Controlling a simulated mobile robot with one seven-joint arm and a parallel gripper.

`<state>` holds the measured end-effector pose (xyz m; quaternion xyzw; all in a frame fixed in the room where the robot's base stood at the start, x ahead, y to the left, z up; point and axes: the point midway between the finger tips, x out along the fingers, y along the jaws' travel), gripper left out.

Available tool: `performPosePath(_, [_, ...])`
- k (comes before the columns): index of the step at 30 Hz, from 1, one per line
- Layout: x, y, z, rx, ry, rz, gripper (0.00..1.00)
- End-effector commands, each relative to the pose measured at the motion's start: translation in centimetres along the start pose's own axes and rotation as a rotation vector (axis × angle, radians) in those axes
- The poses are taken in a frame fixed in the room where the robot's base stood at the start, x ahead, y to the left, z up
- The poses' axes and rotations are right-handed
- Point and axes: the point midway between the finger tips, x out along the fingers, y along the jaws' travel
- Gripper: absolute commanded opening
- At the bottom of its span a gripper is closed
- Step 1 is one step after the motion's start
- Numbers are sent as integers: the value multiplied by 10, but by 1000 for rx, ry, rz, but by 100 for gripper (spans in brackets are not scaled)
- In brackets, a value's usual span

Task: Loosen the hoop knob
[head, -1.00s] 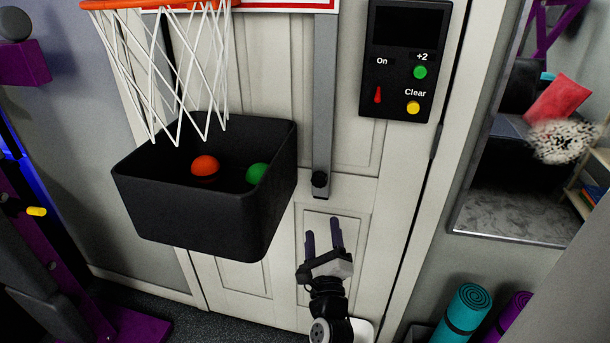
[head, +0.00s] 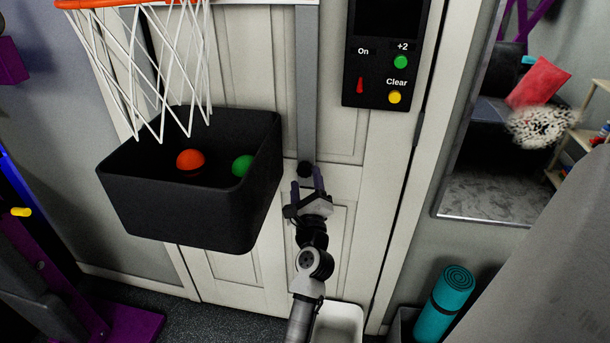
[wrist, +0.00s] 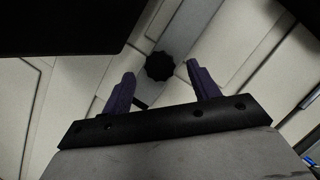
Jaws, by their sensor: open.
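The hoop knob (head: 305,168) is a small black knob at the lower end of the grey vertical strip on the white door. In the wrist view the knob (wrist: 159,66) looks round with a scalloped edge. My gripper (head: 308,183) is open, its two purple fingers pointing up at the knob from just below. In the wrist view the gripper (wrist: 160,78) has its fingers spread on either side of the knob's line, with the knob slightly beyond the tips. I cannot tell whether they touch it.
A black bin (head: 185,205) with an orange ball (head: 190,160) and a green ball (head: 242,166) hangs left of the gripper under the hoop net (head: 165,70). A black control panel (head: 380,75) is at upper right. A teal rolled mat (head: 444,303) stands at lower right.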

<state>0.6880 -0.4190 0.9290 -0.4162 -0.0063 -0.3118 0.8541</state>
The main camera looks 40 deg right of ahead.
Motion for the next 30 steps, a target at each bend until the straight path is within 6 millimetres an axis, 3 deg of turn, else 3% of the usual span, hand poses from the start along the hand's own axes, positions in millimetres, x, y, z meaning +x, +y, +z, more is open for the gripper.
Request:
performPosePath(6, [19, 0, 0, 2, 0, 0, 60])
performPosePath(17, [22, 0, 0, 0, 0, 1, 60])
performPosePath(27, [22, 0, 0, 0, 0, 1, 16])
performPosePath(30, [22, 0, 0, -1, 0, 2, 16])
